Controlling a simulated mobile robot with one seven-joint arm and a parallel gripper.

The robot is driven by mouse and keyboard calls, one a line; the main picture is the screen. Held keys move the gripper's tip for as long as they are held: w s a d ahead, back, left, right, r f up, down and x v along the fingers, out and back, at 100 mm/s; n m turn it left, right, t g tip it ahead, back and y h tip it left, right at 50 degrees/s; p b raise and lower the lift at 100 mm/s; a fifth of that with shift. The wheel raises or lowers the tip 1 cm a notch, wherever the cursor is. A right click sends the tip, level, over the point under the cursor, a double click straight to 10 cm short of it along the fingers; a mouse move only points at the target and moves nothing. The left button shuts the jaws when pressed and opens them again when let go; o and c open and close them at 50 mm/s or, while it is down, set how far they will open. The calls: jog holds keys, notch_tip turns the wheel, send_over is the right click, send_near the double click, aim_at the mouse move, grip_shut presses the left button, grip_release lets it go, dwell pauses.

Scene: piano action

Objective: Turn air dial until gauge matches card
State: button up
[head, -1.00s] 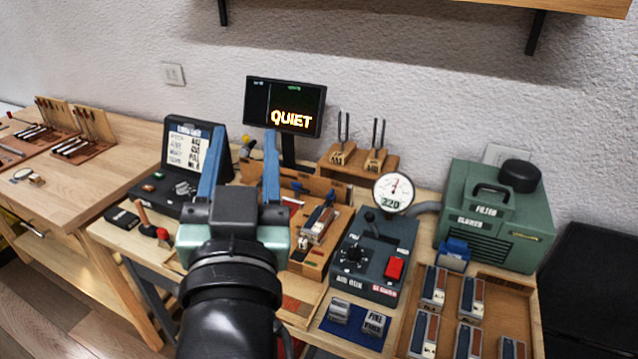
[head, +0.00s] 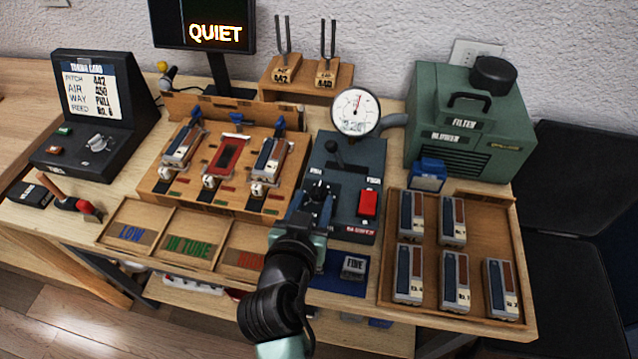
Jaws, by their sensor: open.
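The air box (head: 346,165) is a dark blue-grey unit with a lever, a red switch and a black dial (head: 318,190) on its left part. The round white gauge (head: 356,110) stands at its back; its needle points nearly straight up, and its digits are too blurred to read surely. The tuning card (head: 90,90) on the black console at left lists pitch 442, an air value that looks like 450, way pull and reed No. 6. My gripper (head: 314,204) is open at the dial, its blue fingers pointing down; whether they straddle the knob I cannot tell. My wrist hides the box's front left.
A wooden reed jig (head: 160,182) stands left of my gripper, with sorting bins (head: 150,252) in front. A tray (head: 470,305) of reed blocks lies right. A green blower (head: 470,120) and two tuning forks stand behind. A monitor (head: 205,10) reads QUIET.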

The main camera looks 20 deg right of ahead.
aim_at(319, 190)
jog(key=x, duration=0.5)
jog(key=shift+w+d+f, duration=0.1)
jog(key=shift+w+d, duration=0.15)
grip_shut()
